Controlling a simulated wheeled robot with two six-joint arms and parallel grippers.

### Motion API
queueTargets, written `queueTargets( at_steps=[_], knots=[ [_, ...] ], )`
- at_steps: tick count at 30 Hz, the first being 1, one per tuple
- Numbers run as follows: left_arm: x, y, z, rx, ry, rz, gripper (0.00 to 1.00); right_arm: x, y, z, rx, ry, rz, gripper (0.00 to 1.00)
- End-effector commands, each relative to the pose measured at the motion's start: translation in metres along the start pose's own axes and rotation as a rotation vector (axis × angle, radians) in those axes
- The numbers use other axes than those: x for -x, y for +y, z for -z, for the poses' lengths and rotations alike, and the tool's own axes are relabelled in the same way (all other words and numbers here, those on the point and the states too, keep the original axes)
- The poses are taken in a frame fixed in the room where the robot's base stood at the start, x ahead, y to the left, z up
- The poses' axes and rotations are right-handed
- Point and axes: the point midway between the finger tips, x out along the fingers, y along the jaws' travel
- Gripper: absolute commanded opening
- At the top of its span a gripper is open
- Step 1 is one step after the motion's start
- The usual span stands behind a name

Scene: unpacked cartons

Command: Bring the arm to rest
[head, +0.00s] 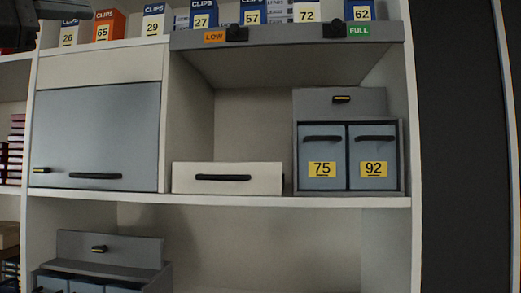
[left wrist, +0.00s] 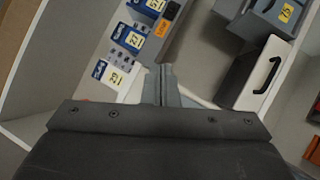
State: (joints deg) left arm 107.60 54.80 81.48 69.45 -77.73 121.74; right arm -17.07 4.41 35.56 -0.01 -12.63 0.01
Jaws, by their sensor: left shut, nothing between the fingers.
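My left gripper (head: 62,9) shows only in part at the top left corner of the head view, in front of the top shelf. In the left wrist view my left gripper (left wrist: 162,72) has its two grey fingers together, with nothing between them. My right gripper is in neither view.
A shelf unit fills the head view. Clips boxes, such as box 65 (head: 109,27), line the top shelf. Below are a closed grey cabinet door (head: 97,130), a white drawer box (head: 227,184) and drawers 75 (head: 321,149) and 92 (head: 373,149). The lower shelf's right part is empty.

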Motion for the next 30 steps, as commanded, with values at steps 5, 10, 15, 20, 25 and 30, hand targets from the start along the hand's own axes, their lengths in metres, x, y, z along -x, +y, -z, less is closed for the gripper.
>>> queueTargets(
  at_steps=[5,10,15,20,25,30],
  knots=[
    [-0.021,-0.031,0.025,-0.056,0.045,0.047,0.00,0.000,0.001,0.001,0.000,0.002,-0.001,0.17],
    [-0.042,-0.069,0.053,-0.129,0.094,0.102,0.00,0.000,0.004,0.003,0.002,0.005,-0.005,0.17],
    [-0.063,-0.125,0.092,-0.225,0.150,0.187,0.00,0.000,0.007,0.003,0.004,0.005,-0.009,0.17],
    [-0.080,-0.211,0.145,-0.361,0.210,0.316,0.00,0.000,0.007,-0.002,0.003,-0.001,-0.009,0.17],
    [-0.078,-0.316,0.198,-0.519,0.248,0.476,0.00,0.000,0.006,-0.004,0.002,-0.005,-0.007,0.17],
    [-0.055,-0.418,0.239,-0.663,0.256,0.636,0.00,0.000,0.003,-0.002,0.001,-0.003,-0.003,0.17]
  ],
)
